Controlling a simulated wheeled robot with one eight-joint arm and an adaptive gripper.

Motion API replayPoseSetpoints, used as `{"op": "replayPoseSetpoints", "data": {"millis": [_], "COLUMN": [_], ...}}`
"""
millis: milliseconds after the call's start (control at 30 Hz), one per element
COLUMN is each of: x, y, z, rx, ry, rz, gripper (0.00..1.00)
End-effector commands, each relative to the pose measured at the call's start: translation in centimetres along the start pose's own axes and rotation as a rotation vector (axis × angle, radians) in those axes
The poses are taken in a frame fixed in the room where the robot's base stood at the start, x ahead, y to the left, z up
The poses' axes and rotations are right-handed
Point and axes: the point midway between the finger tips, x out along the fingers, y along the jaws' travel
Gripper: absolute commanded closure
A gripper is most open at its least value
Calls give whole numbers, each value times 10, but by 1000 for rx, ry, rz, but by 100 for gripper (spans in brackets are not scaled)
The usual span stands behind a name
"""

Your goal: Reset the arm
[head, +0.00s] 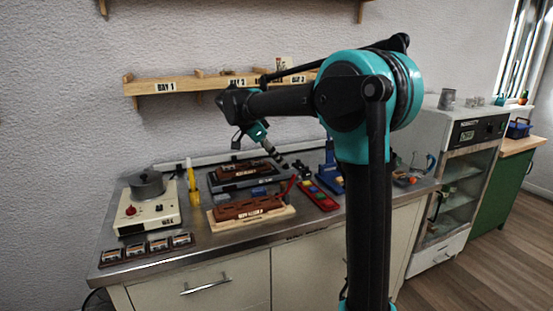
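My arm rises at the right of the head view, bends at a teal joint and reaches left across the bench. My gripper (281,158) points down and to the right over the back of the bench. It is small and dark in this view, and I cannot tell whether its fingers are open or shut. It appears above and close to a dark tray with a brown wooden piece (242,168); I cannot tell whether they touch. Nothing is clearly seen in its fingers.
The steel bench (160,252) carries a hot plate (148,216) with a grey pot (147,184), a yellow bottle (192,184), a brown piece on a pale board (251,208), a red tray (318,195) and a blue stand (329,172). A shelf (180,85) hangs behind. A glass-door cabinet (463,175) stands right.

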Motion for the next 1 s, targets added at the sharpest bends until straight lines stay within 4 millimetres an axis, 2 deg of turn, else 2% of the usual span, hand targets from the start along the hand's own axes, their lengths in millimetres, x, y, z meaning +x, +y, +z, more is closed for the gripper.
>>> {"op": "replayPoseSetpoints", "data": {"millis": [133, 267, 467, 600, 700, 833, 900, 1000], "x": [10, 46, 121, 165, 191, 213, 221, 227], "y": [9, 40, 120, 181, 223, 266, 282, 296], "z": [0, 2, 25, 52, 74, 102, 114, 124], "rx": [-36, -172, -495, -705, -839, -976, -1029, -1079], "ry": [-18, -87, -223, -277, -285, -265, -249, -228], "rz": [-2, -24, -142, -271, -373, -490, -536, -580], "gripper": [67, 67, 67, 67, 67, 67, 67, 67]}}
